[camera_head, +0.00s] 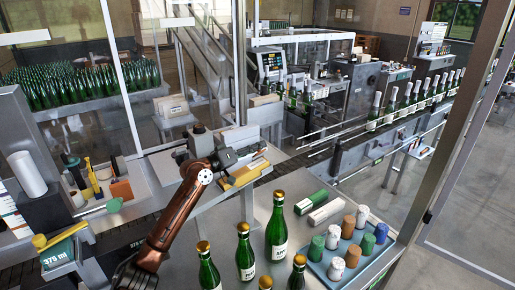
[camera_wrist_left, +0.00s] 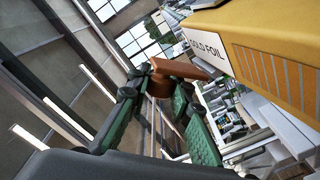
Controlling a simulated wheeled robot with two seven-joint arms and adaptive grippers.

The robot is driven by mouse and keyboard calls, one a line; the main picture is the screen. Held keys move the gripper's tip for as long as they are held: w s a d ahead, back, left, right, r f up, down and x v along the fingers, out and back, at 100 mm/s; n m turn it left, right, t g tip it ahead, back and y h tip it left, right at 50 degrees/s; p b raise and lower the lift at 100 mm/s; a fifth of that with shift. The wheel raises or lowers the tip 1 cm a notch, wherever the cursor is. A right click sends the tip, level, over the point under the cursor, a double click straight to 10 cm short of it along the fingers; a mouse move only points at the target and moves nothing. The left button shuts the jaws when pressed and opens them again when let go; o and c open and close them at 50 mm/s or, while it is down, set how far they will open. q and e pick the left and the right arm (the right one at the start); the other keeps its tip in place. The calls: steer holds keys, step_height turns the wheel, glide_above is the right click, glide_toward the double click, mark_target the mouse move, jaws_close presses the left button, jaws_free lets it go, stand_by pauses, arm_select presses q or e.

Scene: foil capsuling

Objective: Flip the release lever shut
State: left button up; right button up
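My left gripper (camera_head: 231,158) is at the foil unit in the head view, beside the yellow foil magazine (camera_head: 243,176). In the left wrist view, the same gripper (camera_wrist_left: 160,88) has its green-padded fingers standing apart. A brown-orange lever-like piece (camera_wrist_left: 178,69), with a round stub and a flat arm, sits between the fingertips. I take it for the release lever. I cannot tell whether the fingers touch it. The yellow box marked GOLD FOIL (camera_wrist_left: 262,50) is to its right. The lever is not clear in the head view. My right gripper is not in view.
Several gold-topped green bottles (camera_head: 245,255) stand on the front table. A blue tray (camera_head: 322,271) with foil stacks lies at its right. A 375 ml sign (camera_head: 58,257) with a yellow handle is at the left. Frame posts and glass surround the cell.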

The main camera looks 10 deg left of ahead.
mark_target(262, 162)
arm_select(q)
jaws_close()
steer(key=shift+f, duration=0.1)
steer(key=shift+s+d+f+m+t, duration=0.1)
steer(key=shift+s+d+m+t, duration=0.1)
steer(key=shift+m, duration=0.35)
steer(key=shift+s+d+f+m+t, duration=0.1)
steer(key=shift+s+m, duration=0.05)
steer(key=shift+m, duration=0.4)
steer(key=m, duration=0.2)
steer(key=d+f+m+t+y+b, duration=0.1)
steer(key=m, duration=0.1)
steer(key=shift+s, duration=0.4)
steer(key=shift+s+d+f+m, duration=0.1)
steer(key=shift+d+f+m, duration=0.15)
steer(key=shift+m, duration=0.35)
steer(key=shift+t, duration=0.3)
steer(key=o, duration=0.5)
jaws_free()
steer(key=shift+o, duration=0.5)
